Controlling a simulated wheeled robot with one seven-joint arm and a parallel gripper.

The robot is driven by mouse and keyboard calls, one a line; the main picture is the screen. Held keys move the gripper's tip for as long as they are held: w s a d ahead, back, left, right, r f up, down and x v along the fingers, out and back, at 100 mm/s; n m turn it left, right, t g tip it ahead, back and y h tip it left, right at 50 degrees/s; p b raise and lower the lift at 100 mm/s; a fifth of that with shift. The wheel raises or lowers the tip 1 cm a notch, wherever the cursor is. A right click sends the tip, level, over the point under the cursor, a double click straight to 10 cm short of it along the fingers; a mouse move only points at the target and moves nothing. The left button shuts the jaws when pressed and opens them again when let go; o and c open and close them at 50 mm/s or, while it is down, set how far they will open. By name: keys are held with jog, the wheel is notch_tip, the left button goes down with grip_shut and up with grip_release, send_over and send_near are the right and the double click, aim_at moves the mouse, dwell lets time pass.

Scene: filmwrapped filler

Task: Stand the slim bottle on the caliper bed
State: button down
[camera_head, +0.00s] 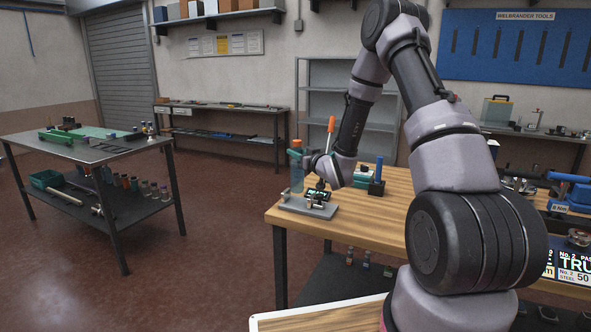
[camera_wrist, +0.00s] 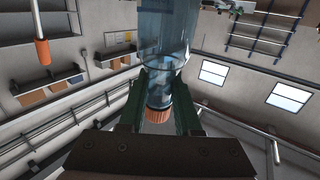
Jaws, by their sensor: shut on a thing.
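The slim bottle (camera_head: 297,180) is translucent blue with an orange cap and looks upright in the head view. My gripper (camera_head: 301,160) is shut on it near the neck. The wrist view shows the bottle (camera_wrist: 165,35) between the two dark green fingers (camera_wrist: 160,105), its orange cap toward the palm side of the picture. The caliper bed (camera_head: 325,211) is a grey plate at the table's left end, with a dark device (camera_head: 319,196) on it. The bottle's base appears just at or behind the bed's far left edge; I cannot tell whether it touches.
An orange-handled upright tool (camera_head: 331,126) rises behind my wrist. A green-and-white box (camera_head: 364,177) and a blue upright piece (camera_head: 377,177) stand to the right on the wooden table (camera_head: 381,225). A separate metal bench (camera_head: 90,152) is at the left, with open floor between.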

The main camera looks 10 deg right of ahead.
aim_at(297, 164)
jog(key=shift+f, duration=2.1)
jog(key=shift+d+f, duration=0.1)
jog(key=c, duration=0.6)
grip_release()
